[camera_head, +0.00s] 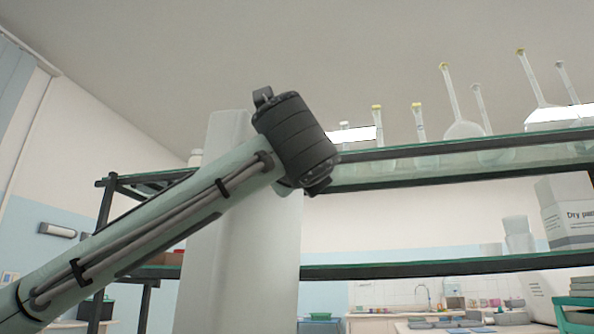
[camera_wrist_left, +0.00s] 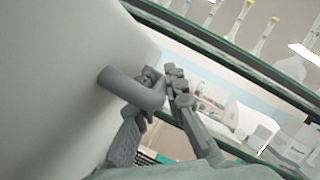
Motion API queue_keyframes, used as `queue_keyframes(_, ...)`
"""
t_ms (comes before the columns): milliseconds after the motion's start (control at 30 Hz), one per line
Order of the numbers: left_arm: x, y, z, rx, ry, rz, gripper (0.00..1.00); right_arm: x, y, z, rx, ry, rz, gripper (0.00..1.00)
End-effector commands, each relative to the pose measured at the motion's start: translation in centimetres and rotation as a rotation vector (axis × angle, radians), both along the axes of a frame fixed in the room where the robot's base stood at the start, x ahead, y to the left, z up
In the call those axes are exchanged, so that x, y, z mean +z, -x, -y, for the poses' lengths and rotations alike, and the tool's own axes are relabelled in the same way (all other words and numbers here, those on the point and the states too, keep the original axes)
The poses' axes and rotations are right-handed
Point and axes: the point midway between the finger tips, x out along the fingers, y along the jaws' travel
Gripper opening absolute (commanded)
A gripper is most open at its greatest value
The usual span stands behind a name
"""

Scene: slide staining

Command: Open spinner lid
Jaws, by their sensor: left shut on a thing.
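The spinner lid shows in the left wrist view (camera_wrist_left: 60,75) as a large smooth pale grey surface filling the left side. A grey curved handle (camera_wrist_left: 125,88) sticks out of it. My left gripper (camera_wrist_left: 162,82) is shut on this handle, with one finger on each side of its bent end. In the head view, a tall pale grey panel (camera_head: 240,245), which looks like the lid, stands upright behind my left arm. My left gripper does not show there. The spinner's body and my right gripper are in neither view.
A dark-framed shelf with glass boards (camera_head: 450,160) stands behind. Several flasks with yellow tops (camera_head: 460,128) are on its upper board. A white labelled box (camera_head: 567,212) is on the lower board at right. A counter with a sink (camera_head: 400,322) lies farther back.

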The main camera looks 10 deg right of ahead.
Motion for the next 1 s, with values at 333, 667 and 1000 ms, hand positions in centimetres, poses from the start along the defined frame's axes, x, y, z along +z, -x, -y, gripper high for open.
queue_keyframes(333, -0.3, -0.1, 0.0, 0.002, -0.001, -0.007, 0.17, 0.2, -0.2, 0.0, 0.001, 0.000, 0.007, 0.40)
queue_keyframes(667, -0.2, 0.0, -0.1, 0.002, 0.000, -0.003, 0.20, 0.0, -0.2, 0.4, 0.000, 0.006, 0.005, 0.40)
queue_keyframes(1000, -1.5, 4.6, -1.1, -0.001, -0.002, -0.001, 0.20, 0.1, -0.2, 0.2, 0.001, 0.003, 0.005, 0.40)
